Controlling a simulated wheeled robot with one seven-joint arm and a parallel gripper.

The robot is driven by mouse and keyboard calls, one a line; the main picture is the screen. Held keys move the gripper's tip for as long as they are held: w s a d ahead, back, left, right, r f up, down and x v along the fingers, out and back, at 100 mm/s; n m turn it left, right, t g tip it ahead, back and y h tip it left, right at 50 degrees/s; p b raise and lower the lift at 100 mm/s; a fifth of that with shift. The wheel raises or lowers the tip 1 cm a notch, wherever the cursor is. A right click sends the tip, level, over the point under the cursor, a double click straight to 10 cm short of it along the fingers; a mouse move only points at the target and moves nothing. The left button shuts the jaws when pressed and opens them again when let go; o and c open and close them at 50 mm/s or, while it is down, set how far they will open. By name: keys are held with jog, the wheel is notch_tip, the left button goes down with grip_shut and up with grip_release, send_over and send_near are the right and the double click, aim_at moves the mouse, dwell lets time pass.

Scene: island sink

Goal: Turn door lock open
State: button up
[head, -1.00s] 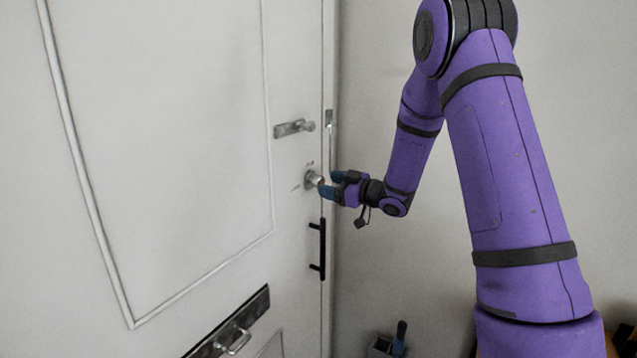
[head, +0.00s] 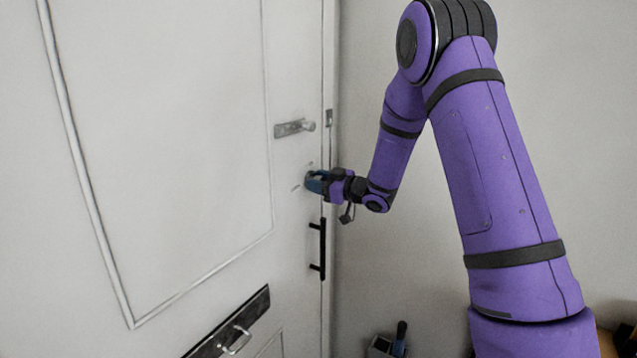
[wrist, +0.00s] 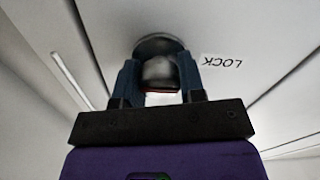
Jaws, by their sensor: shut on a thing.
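The door lock is a round metal knob on a round plate on the white door (head: 180,130). In the wrist view the lock knob (wrist: 160,72) sits between the two blue fingers of my gripper (wrist: 159,80), one on each side. My gripper (head: 316,182) is shut on the knob. In the head view the fingers hide most of the lock. A white label reading "LOCK" (wrist: 223,62), seen upside down, is on the door beside the lock plate.
A metal latch (head: 294,127) is on the door above the lock. A black vertical handle (head: 318,248) is just below it. A dark plate with a metal pull (head: 235,342) is lower left. A small container (head: 381,346) stands at the bottom by the wall.

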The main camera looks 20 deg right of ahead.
jog(key=shift+n, duration=0.5)
jog(key=n, duration=0.3)
jog(key=shift+n, duration=0.4)
jog(key=n, duration=0.4)
jog(key=shift+a+n, duration=0.1)
jog(key=shift+n, duration=0.2)
jog(key=n, duration=0.4)
jog(key=shift+f, duration=0.1)
jog(key=shift+n, duration=2.2)
jog(key=shift+s+f, duration=0.1)
jog(key=o, duration=0.9)
jog(key=shift+o, duration=0.2)
